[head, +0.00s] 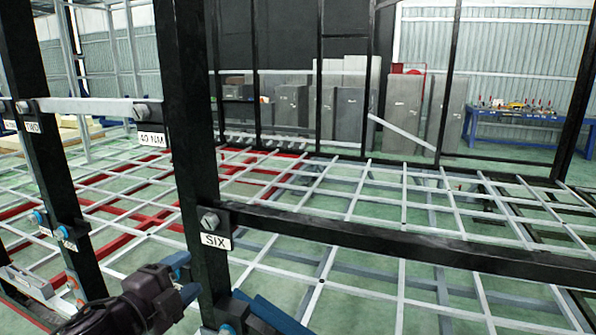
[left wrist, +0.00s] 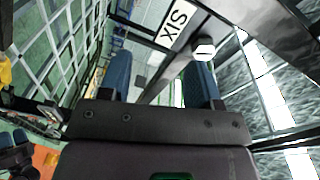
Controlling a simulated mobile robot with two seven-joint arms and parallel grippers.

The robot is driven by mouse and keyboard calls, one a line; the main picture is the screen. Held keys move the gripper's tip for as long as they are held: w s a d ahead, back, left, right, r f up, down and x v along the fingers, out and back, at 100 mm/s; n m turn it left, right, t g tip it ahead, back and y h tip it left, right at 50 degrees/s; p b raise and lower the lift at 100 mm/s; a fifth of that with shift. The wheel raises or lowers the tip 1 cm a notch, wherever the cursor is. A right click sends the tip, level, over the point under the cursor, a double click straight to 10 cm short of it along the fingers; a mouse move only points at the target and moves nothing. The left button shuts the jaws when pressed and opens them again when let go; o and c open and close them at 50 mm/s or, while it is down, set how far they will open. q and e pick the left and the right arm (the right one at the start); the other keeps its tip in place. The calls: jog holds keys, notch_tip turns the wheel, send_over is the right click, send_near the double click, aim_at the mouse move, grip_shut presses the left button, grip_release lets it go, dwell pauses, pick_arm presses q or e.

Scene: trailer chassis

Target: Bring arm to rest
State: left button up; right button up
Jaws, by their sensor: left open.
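My left gripper (head: 181,272) is at the lower left of the head view, dark with blue fingers, close to the black upright post. In the left wrist view, the left gripper's (left wrist: 160,78) two blue fingers stand apart with nothing held between them. A hex bolt (head: 209,221) with a label reading SIX (head: 215,241) sits on the post above the gripper. In the left wrist view, the bolt (left wrist: 203,48) appears just beyond the right-hand finger's tip; contact cannot be told.
Black posts (head: 188,120) and a black crossbar (head: 400,246) stand close in front. A grey bar with a bolt and a 40 NM label (head: 152,139) joins two posts. A metal grid (head: 360,190) spreads behind. A blue workbench (head: 515,125) with tools stands at the far right.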

pick_arm(q)
jog(key=s+a+f+n+g+y, duration=0.1)
jog(key=s+a+f+n+y, duration=0.1)
jog(key=s+f+n, duration=0.5)
jog(key=s+a+f+n+y, duration=0.1)
jog(key=a+f+n+y, duration=0.2)
jog(key=f, duration=0.8)
jog(key=s+a+f+n+g+y, duration=0.15)
jog(key=s+f+n, duration=0.25)
jog(key=f+n, duration=0.4)
jog(key=s+a+f+n+g+y, duration=0.1)
jog(key=s+f, duration=0.6)
jog(key=s, duration=0.2)
jog(key=shift+f+g+b, duration=0.3)
jog(key=shift+f+g, duration=0.05)
